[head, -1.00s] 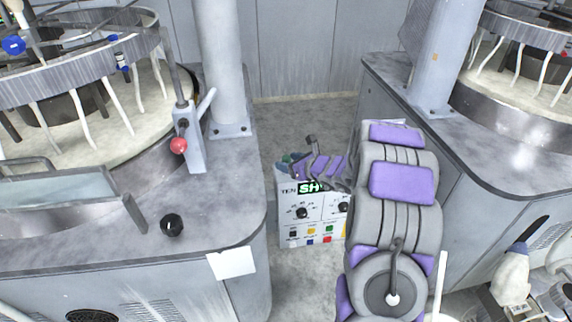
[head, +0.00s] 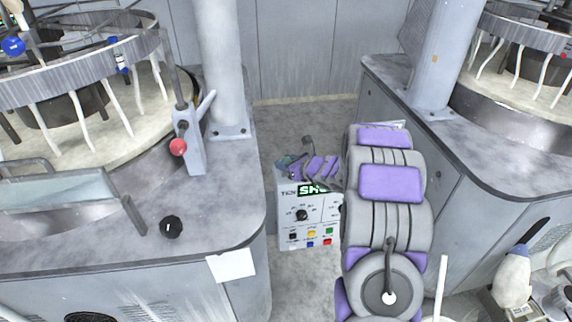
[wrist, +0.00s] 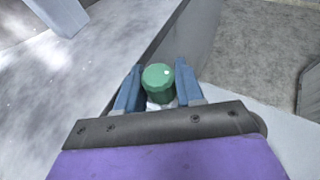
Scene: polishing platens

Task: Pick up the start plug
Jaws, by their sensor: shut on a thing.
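The start plug looks like a round green cap, and it sits between the two blue fingers of my gripper (wrist: 160,88) in the wrist view. My gripper is shut on the start plug (wrist: 158,77), with a finger against each side. A little white shows just below the cap. In the head view my gripper (head: 289,162) is small, beside the top of a white control box. The plug is too small there to make out clearly. I cannot tell whether the plug is clear of what is beneath it.
The white control box (head: 310,215) with a display, knobs and coloured buttons stands between two grey machine cabinets. The left cabinet top (head: 215,190) carries a red-knobbed lever (head: 178,147) and a black knob (head: 171,227). A pillar (head: 220,70) rises behind. The floor (head: 300,122) behind the box is clear.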

